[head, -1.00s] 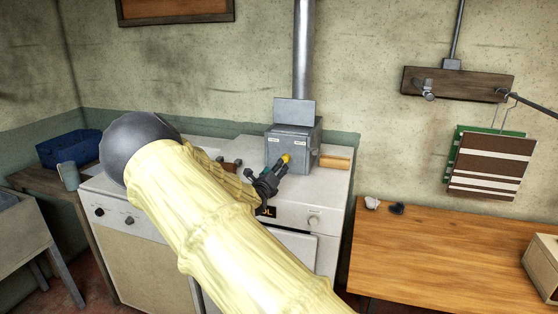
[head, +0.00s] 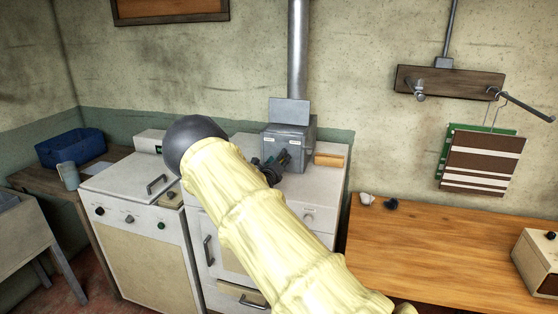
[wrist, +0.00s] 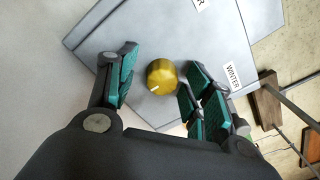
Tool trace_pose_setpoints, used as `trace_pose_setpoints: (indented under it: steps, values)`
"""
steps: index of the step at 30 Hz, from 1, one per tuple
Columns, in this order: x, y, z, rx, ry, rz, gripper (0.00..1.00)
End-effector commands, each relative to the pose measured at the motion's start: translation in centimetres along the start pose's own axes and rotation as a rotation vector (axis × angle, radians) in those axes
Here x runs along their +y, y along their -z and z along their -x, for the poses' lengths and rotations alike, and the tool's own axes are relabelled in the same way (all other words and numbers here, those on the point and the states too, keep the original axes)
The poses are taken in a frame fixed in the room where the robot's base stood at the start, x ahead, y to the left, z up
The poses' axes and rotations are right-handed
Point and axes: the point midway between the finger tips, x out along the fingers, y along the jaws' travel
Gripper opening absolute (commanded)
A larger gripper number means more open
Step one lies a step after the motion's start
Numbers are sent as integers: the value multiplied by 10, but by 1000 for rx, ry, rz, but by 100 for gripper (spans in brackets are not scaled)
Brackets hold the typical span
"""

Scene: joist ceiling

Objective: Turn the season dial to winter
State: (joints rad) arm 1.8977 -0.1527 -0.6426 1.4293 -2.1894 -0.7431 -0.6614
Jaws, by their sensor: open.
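The season dial is a yellow knob (wrist: 163,72) on the face of a grey metal box (wrist: 110,40), which also shows in the head view (head: 288,137). The knob's white mark points to the lower left in the wrist view. The WINTER label (wrist: 232,77) is to the right of the knob. Another label at the top edge is cut off, ending in R. My gripper (wrist: 162,88) is open, its green-padded fingers on either side of the knob in the picture; I cannot tell whether they touch it. In the head view my gripper (head: 270,167) is at the box's front and the knob is hidden.
The box stands on a white stove (head: 310,190) with a metal pipe (head: 298,50) above it. A wooden block (head: 329,160) is right of the box. A white cabinet (head: 130,188) stands at left, a wooden table (head: 430,240) at right.

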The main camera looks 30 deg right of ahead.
Motion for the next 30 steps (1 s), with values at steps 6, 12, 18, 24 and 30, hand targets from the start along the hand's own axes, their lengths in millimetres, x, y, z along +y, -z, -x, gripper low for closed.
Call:
trace_pose_setpoints:
  steps: [6,12,18,24,30]
  values:
    - [0,0,0,0,0,0,35]
    - [0,0,0,0,0,0,6]
    - [0,1,0,0,0,-9,6]
    - [1,3,0,-1,1,-66,6]
    - [3,4,0,-1,1,-188,6]
